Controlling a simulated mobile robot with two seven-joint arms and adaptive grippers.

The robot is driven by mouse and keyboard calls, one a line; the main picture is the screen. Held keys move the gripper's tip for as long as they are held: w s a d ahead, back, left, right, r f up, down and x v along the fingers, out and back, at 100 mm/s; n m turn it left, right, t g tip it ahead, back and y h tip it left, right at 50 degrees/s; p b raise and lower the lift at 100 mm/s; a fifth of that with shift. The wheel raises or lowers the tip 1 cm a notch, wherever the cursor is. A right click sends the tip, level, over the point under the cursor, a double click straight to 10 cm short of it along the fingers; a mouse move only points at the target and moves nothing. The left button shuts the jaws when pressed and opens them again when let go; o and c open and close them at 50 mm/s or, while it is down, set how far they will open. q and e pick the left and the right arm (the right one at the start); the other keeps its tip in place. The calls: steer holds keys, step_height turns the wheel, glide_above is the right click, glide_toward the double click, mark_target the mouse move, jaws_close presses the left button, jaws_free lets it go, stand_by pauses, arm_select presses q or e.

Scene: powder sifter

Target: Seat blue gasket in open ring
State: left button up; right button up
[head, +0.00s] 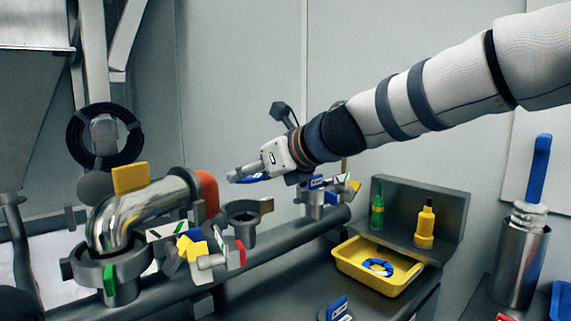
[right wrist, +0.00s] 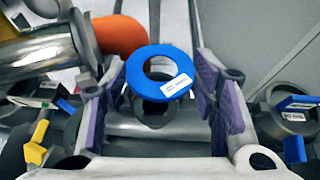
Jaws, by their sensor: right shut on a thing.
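My right gripper (head: 236,178) is shut on the blue gasket (right wrist: 148,67), a flat ring with a white label. The gasket lies between the purple-padded fingers (right wrist: 158,92) in the right wrist view. In the head view only a blue edge of the gasket (head: 254,178) shows under the gripper. The open ring (head: 243,213) is a dark clamp fitting on the pipe bench, below the gripper and apart from it. In the right wrist view the gasket partly covers the fitting (right wrist: 156,118). My left gripper is not in view.
A polished pipe elbow (head: 135,215) with an orange end (head: 208,190) stands left of the open ring. Another clamp fitting (head: 315,203) is to its right. A yellow tray (head: 352,270) holds a blue-and-white ring (head: 377,267). Green (head: 377,212) and yellow (head: 425,225) bottles stand behind it.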

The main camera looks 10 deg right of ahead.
steer(key=shift+a, duration=0.2)
steer(key=shift+s+a, duration=0.1)
steer(key=shift+s, duration=0.05)
steer(key=shift+f+b, duration=0.35)
steer(key=shift+f, duration=2.6)
steer(key=shift+r, duration=0.1)
